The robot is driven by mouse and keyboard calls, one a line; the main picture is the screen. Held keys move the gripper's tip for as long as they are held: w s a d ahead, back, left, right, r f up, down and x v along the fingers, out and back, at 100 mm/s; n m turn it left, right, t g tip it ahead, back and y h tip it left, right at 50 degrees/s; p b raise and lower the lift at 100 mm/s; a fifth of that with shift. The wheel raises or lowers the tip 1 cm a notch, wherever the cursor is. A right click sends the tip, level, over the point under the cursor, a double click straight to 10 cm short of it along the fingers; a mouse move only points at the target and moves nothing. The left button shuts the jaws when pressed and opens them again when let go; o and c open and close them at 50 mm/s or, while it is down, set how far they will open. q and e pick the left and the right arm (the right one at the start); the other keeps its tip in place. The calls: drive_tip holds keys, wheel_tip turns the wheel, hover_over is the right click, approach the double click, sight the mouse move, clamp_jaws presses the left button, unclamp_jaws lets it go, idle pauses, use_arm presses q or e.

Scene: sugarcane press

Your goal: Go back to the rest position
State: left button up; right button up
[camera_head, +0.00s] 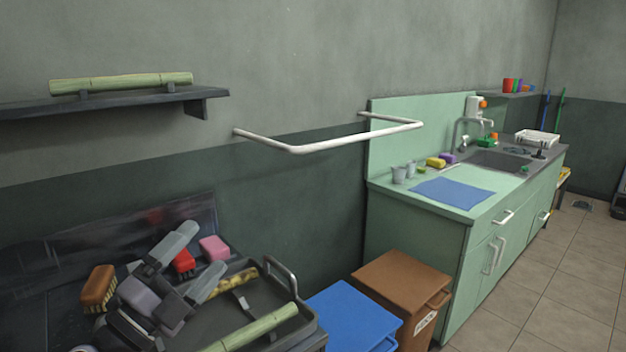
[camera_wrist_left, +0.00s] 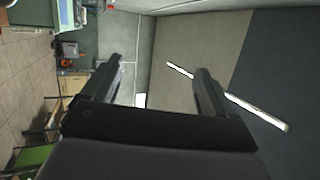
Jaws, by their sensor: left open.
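My left gripper (camera_head: 190,262) is above the dark tray at the lower left of the head view, its two grey fingers apart with nothing between them. In the left wrist view the same gripper (camera_wrist_left: 165,85) is open and empty, with the room behind it turned sideways. My right gripper is not in view.
A dark tray (camera_head: 312,318) holds a green cane piece (camera_head: 250,330). A brown brush (camera_head: 98,287) and a pink block (camera_head: 214,248) lie nearby. Blue (camera_head: 350,310) and brown (camera_head: 405,280) bins stand right of it. A white rail (camera_head: 340,140) juts from the wall.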

use_arm(q)
drive_tip(key=s+a+f+n+g+y, duration=0.2)
drive_tip(key=s+a+f+n+y, duration=0.3)
drive_tip(key=f+n+y, duration=0.35)
drive_tip(key=s+a+f+n+g+y, duration=0.35)
drive_tip(key=f+n+y, duration=0.25)
drive_tip(key=f+n, duration=0.4)
drive_tip(key=s+d+f+n+g+h, duration=0.15)
drive_tip(key=s+f+g, duration=0.35)
drive_tip(key=s, duration=0.5)
drive_tip(key=s+d+f+n+g+h, duration=0.15)
drive_tip(key=s+f+g, duration=0.35)
drive_tip(key=s, duration=0.6)
drive_tip(key=w+d+f+t+h, duration=0.1)
drive_tip(key=w+d+f+t, duration=0.1)
drive_tip(key=w+f+t, duration=0.4)
wheel_tip(320, 180, down, 3)
drive_tip(key=shift+w+d+t, duration=0.3)
drive_tip(key=shift+w+t, duration=0.05)
drive_tip(key=shift+t, duration=0.3)
